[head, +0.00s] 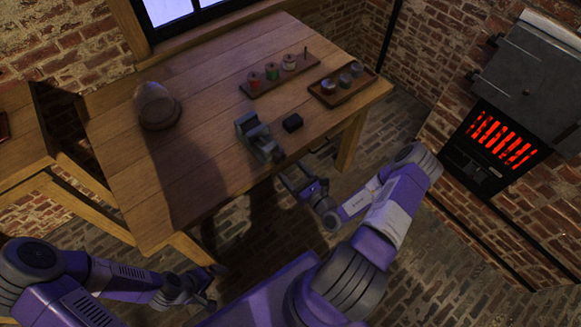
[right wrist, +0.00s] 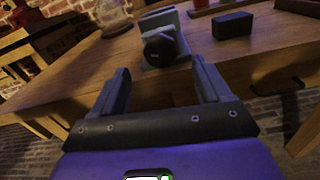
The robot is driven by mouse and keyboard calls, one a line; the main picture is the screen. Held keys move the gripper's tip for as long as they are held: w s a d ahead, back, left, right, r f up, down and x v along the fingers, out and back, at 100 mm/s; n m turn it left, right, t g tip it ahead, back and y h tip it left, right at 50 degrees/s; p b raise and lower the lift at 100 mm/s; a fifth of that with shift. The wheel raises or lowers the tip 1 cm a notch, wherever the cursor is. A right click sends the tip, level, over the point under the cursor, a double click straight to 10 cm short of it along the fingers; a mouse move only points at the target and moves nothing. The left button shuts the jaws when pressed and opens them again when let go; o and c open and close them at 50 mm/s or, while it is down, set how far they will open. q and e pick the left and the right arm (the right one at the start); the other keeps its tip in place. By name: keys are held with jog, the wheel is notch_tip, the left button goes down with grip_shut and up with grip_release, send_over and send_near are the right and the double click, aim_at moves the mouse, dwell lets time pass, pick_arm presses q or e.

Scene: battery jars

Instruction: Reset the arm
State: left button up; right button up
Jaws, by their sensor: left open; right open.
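My right gripper (head: 301,184) is open and empty just off the front edge of the wooden table (head: 185,95). In the right wrist view its two fingers (right wrist: 162,90) stand apart with nothing between them. Beyond them on the table is a grey vise-like device (right wrist: 166,38) with a dark round end facing me; it also shows in the head view (head: 258,138). A small black block (head: 292,123) lies to its right. My left gripper (head: 208,284) is open, low in front of the table, and looks empty.
A wooden rack (head: 265,88) with several coloured jars stands at the back right. A wooden tray (head: 335,95) with several round pieces is beside it. A glass dome (head: 155,104) stands at the left. A furnace with glowing bars (head: 502,140) is at the far right.

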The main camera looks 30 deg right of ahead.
jog(key=s+a+n+g+y, duration=0.35)
jog(key=a+n+y, duration=0.2)
jog(key=a, duration=0.45)
jog(key=s+a+n+g+y, duration=0.2)
jog(key=a+n+g+y, duration=0.3)
jog(key=a+y, duration=0.3)
jog(key=s+a+f+n+g+h, duration=0.3)
jog(key=s+n+g, duration=0.3)
jog(key=s+n, duration=0.1)
jog(key=s+a+f+n+g+h, duration=0.2)
jog(key=s+a+n+g, duration=0.1)
jog(key=s+n+g, duration=0.4)
jog(key=w+d+f+n+t+h, duration=0.2)
jog(key=w+n+h, duration=0.4)
jog(key=n, duration=0.3)
jog(key=shift+d+f+t, duration=0.35)
jog(key=shift+d+t, duration=0.3)
jog(key=shift+t, duration=0.4)
